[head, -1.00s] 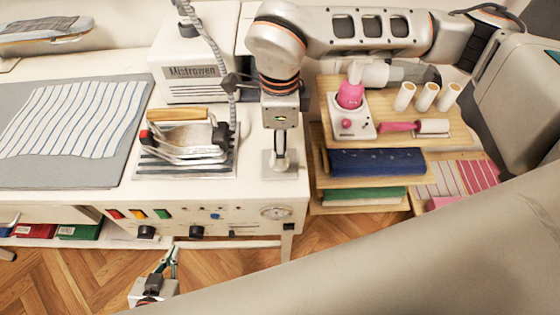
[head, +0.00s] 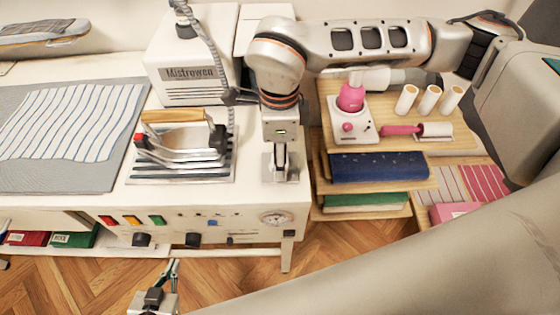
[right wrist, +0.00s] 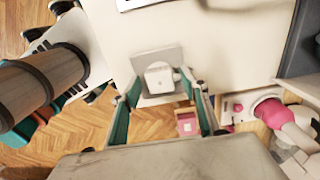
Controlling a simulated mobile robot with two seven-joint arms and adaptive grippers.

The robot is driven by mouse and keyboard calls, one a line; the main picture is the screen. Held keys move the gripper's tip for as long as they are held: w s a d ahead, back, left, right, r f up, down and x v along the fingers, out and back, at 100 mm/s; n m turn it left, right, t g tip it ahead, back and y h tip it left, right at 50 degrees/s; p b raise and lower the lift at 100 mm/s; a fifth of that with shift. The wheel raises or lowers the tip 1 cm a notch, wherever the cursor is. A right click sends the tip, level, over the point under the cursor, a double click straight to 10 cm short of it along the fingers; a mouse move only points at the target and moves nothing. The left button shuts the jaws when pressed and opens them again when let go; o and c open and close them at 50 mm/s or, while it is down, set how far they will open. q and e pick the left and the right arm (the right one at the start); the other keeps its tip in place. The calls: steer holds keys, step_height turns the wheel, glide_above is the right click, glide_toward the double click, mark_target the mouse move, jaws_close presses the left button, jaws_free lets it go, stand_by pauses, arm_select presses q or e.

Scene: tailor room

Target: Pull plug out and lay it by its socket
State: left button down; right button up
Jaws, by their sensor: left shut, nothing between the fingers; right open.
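The socket is a square grey plate (head: 274,174) on the white table's front right corner. It shows in the right wrist view (right wrist: 172,56) with a white, box-shaped plug (right wrist: 160,78) at it. I cannot tell how deep the plug sits. My right gripper (head: 280,158) points down over the socket. In the right wrist view its green-sided fingers are open (right wrist: 164,108), one on each side of the plug in the picture. Whether they touch it is not clear. My left gripper (head: 175,264) is shut and empty, low in front of the table.
An iron (head: 183,143) rests on its stand left of the socket, its cord rising beside a white Mistrowen box (head: 192,88). Wooden shelves (head: 440,140) with pink tools and spools stand to the right. Striped cloth (head: 75,120) lies at left. Bare tabletop lies around the socket.

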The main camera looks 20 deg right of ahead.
stand_by(0.8)
jaws_close()
steer(key=shift+r, duration=0.15)
steer(key=shift+r+p, duration=1.5)
steer(key=shift+r, duration=1.4)
